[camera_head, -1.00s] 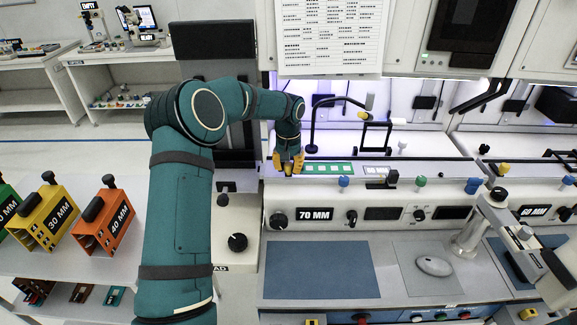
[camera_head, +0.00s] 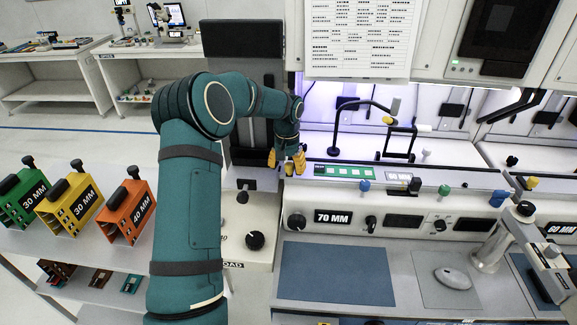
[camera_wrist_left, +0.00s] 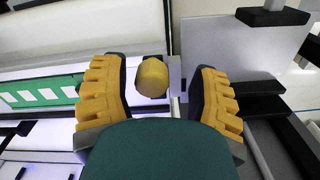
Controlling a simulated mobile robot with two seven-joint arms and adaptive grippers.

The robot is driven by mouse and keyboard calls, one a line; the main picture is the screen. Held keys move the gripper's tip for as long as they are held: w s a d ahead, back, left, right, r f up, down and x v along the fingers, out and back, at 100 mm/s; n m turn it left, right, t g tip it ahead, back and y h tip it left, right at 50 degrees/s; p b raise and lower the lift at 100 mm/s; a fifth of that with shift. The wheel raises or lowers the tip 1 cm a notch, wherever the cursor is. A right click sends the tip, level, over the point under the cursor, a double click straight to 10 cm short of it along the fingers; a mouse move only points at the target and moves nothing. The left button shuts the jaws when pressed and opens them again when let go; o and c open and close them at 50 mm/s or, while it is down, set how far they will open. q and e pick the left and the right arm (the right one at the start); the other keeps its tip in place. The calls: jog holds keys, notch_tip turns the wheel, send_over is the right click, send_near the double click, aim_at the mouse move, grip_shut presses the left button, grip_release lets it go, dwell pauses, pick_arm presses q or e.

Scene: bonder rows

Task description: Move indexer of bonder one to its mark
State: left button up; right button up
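My left gripper (camera_head: 287,160) is at the left end of the rail of the bonder labelled 70 MM (camera_head: 352,219). In the left wrist view it is open (camera_wrist_left: 158,92), with a rounded yellow knob (camera_wrist_left: 152,77) between the two yellow fingers. Gaps show on both sides of the knob. I cannot tell for sure whether this knob belongs to the indexer. A green strip with white windows (camera_head: 344,171) lies on the rail to the right of the gripper; it also shows in the left wrist view (camera_wrist_left: 71,86).
A black gooseneck lamp (camera_head: 335,130) and a black frame (camera_head: 398,143) stand behind the rail. Blue (camera_head: 364,186) and green (camera_head: 444,190) knobs line its front. Green, yellow and orange (camera_head: 127,212) blocks stand on the left shelf. A blue mat (camera_head: 337,273) lies clear in front.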

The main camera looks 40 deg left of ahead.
aim_at(288, 164)
pick_arm(q)
jog(key=shift+w+d, duration=0.1)
jog(key=shift+d, duration=0.05)
notch_tip(288, 164, up, 12)
dwell(0.5)
dwell(0.5)
